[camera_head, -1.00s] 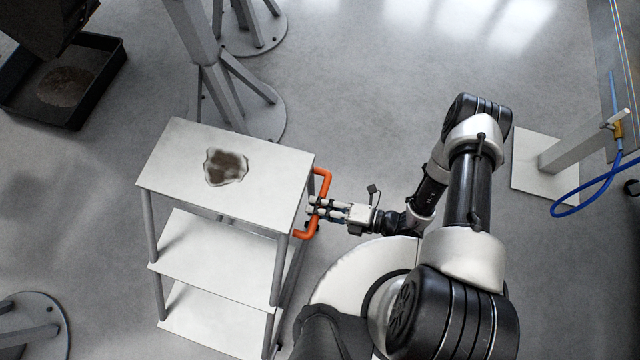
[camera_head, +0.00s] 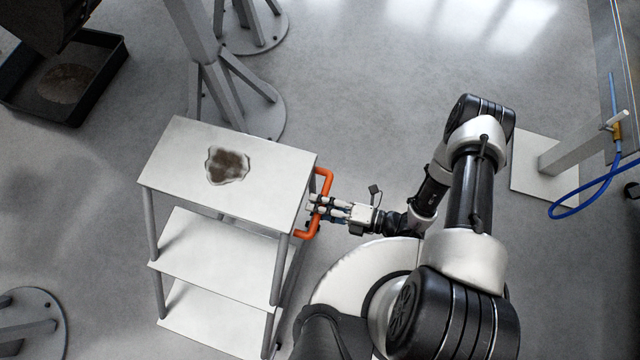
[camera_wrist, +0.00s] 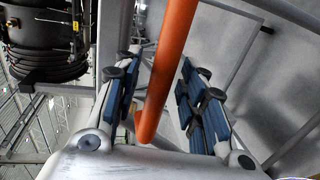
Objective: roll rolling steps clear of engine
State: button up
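The rolling steps (camera_head: 180,147) stand left of my arm in the head view, with several white treads on grey legs. An orange handle (camera_head: 327,184) is fixed to their right side. My gripper (camera_head: 316,206) is at this handle. In the wrist view the orange handle (camera_wrist: 172,60) runs between the blue finger pads of my gripper (camera_wrist: 166,105). Gaps show on both sides of the bar, so the fingers are open around it. The engine (camera_wrist: 45,35) shows in part at the upper left of the wrist view. The feet of the steps are hidden.
A brown-grey patch (camera_head: 227,166) marks the top tread. Grey stands (camera_head: 257,118) rise behind the steps, and another stand base (camera_head: 35,320) is at lower left. A black tray (camera_head: 108,65) lies at upper left. A blue hose (camera_head: 575,210) hangs at right.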

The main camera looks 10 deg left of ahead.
jog(key=shift+d, duration=0.1)
dwell(0.3)
jog(key=v, duration=1.2)
dwell(0.3)
